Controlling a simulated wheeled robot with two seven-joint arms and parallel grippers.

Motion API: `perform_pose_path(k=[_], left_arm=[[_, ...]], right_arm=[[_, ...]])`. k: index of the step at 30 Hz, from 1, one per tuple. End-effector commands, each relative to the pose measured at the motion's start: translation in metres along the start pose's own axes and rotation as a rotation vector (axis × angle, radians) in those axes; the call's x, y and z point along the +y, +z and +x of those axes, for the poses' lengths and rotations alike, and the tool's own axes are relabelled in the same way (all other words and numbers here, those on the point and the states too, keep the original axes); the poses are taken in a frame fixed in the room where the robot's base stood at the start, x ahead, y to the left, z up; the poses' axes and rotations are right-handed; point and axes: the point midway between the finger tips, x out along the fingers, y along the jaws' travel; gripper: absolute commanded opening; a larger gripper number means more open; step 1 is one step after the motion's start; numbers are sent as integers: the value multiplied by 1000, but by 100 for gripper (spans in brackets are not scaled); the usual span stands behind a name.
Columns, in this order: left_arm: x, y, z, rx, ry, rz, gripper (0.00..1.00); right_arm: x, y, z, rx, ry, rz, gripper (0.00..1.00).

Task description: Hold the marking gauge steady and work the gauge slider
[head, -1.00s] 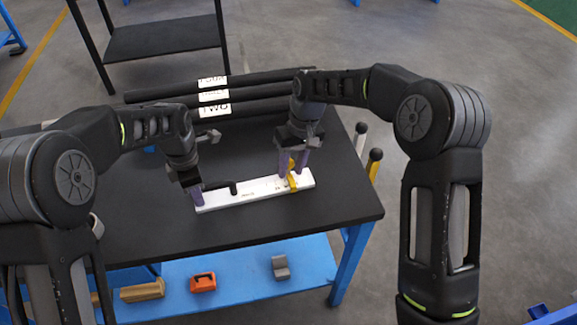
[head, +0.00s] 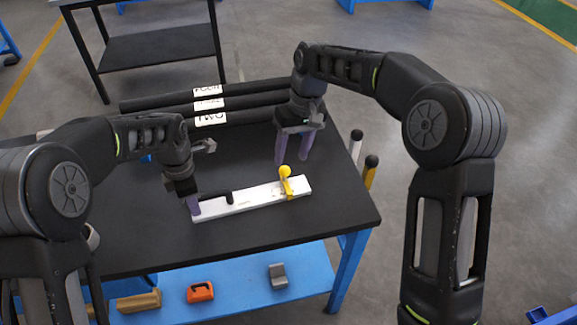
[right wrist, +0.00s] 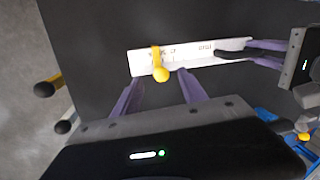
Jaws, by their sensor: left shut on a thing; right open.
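The marking gauge, a white bar (head: 255,200), lies on the black table with a black handle (head: 217,196) near its left end. The yellow gauge slider (head: 286,183) with a round knob sits near the bar's right end; it also shows in the right wrist view (right wrist: 160,73). My left gripper (head: 194,205) is shut on the gauge at its left end, by the black handle. My right gripper (head: 290,160) is open and empty, raised behind the slider and apart from it. Its two purple fingers show in the right wrist view (right wrist: 157,92), with the slider beyond them.
Several labelled black bars (head: 245,97) lie along the table's back. Two upright handles (head: 356,143), one white and one yellow, stand at the right edge. A blue shelf (head: 240,275) below holds an orange item (head: 200,292), a grey block and a wooden block. The table's front is clear.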

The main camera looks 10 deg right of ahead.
Motion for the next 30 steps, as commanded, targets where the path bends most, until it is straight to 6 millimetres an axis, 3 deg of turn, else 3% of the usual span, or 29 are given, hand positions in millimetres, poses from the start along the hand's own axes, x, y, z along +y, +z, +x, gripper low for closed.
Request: perform_pose_path(k=[3, 7, 20, 21, 30], left_arm=[[-1, 1, 0, -1, -1, 0, 0], [0, 1, 0, -1, -1, 0, 0], [0, 1, 0, -1, -1, 0, 0], [0, 0, 0, -1, -1, 0, 20], [0, 0, 0, 0, 0, 0, 44]], right_arm=[[0, -1, -22, 3, 0, 0, 50], [0, 0, -35, 0, 0, 0, 50], [0, 0, -40, -1, 0, 0, 50], [0, 0, -40, -1, 0, 0, 50], [0, 0, -40, -1, 0, 0, 50]])
